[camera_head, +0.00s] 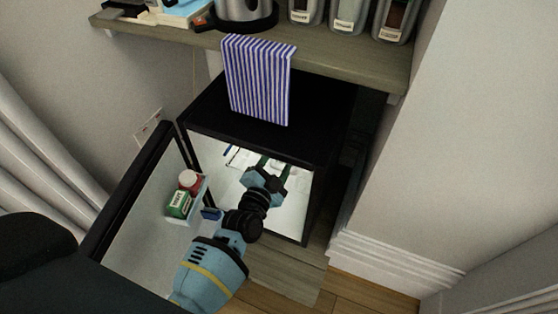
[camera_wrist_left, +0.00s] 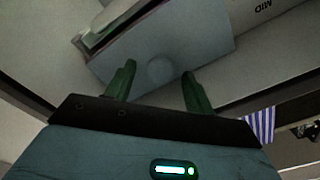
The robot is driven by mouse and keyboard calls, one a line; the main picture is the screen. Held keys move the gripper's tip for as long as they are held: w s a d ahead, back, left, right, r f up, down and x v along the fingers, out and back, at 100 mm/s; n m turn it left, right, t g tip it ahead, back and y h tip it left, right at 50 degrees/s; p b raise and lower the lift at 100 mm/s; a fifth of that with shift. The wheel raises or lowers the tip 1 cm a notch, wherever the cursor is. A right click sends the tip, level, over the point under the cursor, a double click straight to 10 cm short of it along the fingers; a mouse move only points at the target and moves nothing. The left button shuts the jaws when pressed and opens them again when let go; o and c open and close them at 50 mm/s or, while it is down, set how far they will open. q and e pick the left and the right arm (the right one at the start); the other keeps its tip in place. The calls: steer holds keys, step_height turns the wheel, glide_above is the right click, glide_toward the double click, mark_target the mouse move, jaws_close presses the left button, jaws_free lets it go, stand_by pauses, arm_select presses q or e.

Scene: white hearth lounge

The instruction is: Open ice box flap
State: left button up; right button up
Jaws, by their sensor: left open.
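A small black fridge (camera_head: 322,152) stands under a shelf with its door (camera_head: 130,215) swung open to the left. My left gripper (camera_head: 272,170) reaches into the upper part of its white interior. In the left wrist view, a pale grey panel that looks like the ice box flap (camera_wrist_left: 205,50) lies in front of the fingers, with a round knob or dimple at its middle. My left gripper (camera_wrist_left: 158,88) is open, its green fingers on either side of that round spot. I cannot tell if they touch the panel. The head view does not show the flap clearly. My right gripper is not in view.
The door rack holds a green carton (camera_head: 179,204) and a red-lidded jar (camera_head: 189,180). A kettle (camera_head: 246,12) and canisters stand on the shelf. A wall is close at right.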

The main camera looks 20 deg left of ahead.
arm_select(q)
steer(key=shift+w, duration=0.55)
jaws_close()
